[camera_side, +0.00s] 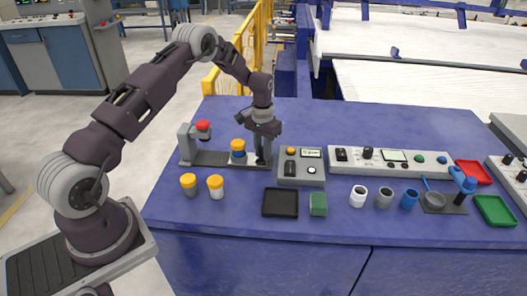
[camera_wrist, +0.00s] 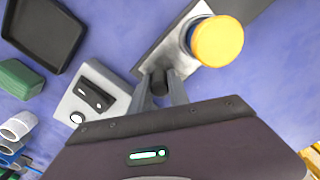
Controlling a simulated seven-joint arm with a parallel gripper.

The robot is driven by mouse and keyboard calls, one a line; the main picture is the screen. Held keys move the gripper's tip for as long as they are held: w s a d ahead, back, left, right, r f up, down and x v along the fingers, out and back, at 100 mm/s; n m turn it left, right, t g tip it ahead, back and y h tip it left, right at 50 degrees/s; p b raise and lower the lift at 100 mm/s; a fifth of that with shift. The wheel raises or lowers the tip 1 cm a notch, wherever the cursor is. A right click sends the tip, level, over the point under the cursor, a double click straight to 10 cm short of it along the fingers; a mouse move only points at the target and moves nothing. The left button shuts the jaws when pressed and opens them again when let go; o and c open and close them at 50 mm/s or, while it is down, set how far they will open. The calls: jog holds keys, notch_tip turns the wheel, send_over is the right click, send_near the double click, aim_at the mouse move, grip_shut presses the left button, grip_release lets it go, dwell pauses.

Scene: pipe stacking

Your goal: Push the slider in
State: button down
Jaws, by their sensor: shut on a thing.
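The slider (camera_wrist: 175,55) is a grey plate on a dark rail (camera_side: 212,158). A pipe stack with a yellow top (camera_side: 238,145) and a blue part (camera_side: 238,157) stands on it; the yellow top (camera_wrist: 217,41) shows from above in the wrist view. A dark knob (camera_wrist: 164,82) is at the slider's near end in the wrist view. My gripper (camera_side: 262,158) is at the right end of the rail, pointing down. In the wrist view its fingers (camera_wrist: 161,86) are shut on the knob. The press with a red head (camera_side: 202,126) stands at the rail's left end, apart from the stack.
A grey control box (camera_side: 301,167) stands close right of my gripper. Two yellow-topped pipes (camera_side: 215,187), a black tray (camera_side: 281,203) and a green block (camera_side: 318,204) are in front. A long control panel (camera_side: 390,160) and loose pipes (camera_side: 384,197) are farther right.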

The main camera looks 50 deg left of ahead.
aim_at(240, 143)
jog(key=s+a, duration=0.5)
jog(key=shift+a, duration=0.15)
jog(key=c, duration=1.3)
grip_release()
jog(key=shift+s, duration=0.1)
jog(key=shift+o, duration=0.2)
notch_tip(240, 143, up, 7)
jog(key=shift+r, duration=0.1)
